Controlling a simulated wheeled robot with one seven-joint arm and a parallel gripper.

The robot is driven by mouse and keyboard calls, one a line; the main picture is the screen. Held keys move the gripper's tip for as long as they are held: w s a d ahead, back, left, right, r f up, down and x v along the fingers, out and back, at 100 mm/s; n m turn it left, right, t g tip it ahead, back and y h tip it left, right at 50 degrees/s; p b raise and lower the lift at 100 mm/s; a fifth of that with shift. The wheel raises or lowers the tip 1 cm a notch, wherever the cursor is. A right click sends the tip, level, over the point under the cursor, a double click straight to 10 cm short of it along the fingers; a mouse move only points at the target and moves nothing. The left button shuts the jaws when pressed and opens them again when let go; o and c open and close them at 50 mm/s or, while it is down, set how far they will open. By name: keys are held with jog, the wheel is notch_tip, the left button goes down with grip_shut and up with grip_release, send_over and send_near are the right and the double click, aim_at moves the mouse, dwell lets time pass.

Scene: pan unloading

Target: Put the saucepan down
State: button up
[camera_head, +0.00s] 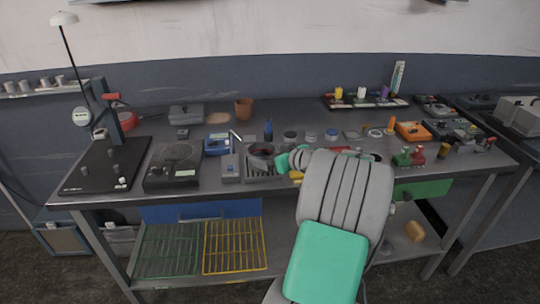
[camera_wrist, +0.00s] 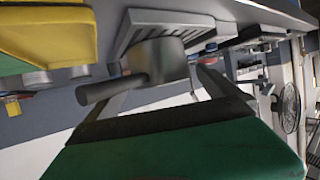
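The saucepan (camera_wrist: 160,60) is a grey metal pan with a dark round handle (camera_wrist: 113,88). In the wrist view it is at a slatted grey rack (camera_wrist: 135,22); whether it rests fully on it is hard to tell. In the head view the pan (camera_head: 262,149) shows dark and round at the rack (camera_head: 262,178) on the bench, left of my gripper (camera_head: 286,162). In the wrist view my gripper's fingers (camera_wrist: 165,82) are spread, with the pan beyond and between the tips. The handle crosses in front of one finger and does not look clamped.
The bench (camera_head: 215,185) is crowded: a black hotplate (camera_head: 173,166) and blue device (camera_head: 217,144) stand left, an orange box (camera_head: 412,131) and green and red items (camera_head: 408,157) right. A yellow surface (camera_wrist: 45,32) is close in the wrist view.

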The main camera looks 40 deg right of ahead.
jog(key=shift+r, duration=0.15)
jog(key=v, duration=1.2)
jog(key=w+a+f+n+g+y, duration=0.1)
jog(key=w+a+f+g, duration=0.2)
jog(key=a, duration=0.7)
jog(key=w+a+f+g+y, duration=0.1)
jog(key=w+a+f+g, duration=0.2)
jog(key=a, duration=0.7)
jog(key=s+a+f+g+h, duration=0.1)
jog(key=s+a+f+g, duration=0.1)
jog(key=s+a, duration=0.4)
jog(key=s+a+f+g, duration=0.2)
jog(key=s+a+f, duration=0.2)
jog(key=s+a, duration=0.3)
jog(key=a+b, duration=0.1)
jog(key=a, duration=0.2)
jog(key=shift+s+m+g+h, duration=0.3)
jog(key=shift+s+g+h, duration=0.05)
jog(key=shift+g+h, duration=0.05)
